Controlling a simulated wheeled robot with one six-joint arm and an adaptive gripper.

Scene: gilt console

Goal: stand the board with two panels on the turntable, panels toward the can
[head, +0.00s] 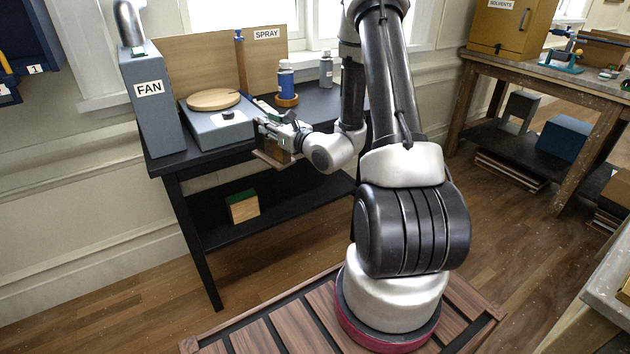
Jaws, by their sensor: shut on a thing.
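The turntable is a round pale wooden disc (213,99) on a grey box (205,132) at the left of the dark table. Its top is bare. A blue can with a white label (286,80) stands upright in a brown holder, right of and behind the turntable. My gripper (272,132) is right of the turntable box, near the table's front edge, shut on a brown board (268,157). The board is mostly hidden by the gripper. Part of it shows below the jaws. I cannot make out its two panels or which way they face.
A tall grey FAN box (153,100) stands left of the turntable. A grey bottle (326,70) stands right of the can. A green-and-wood block (243,207) lies on the lower shelf.

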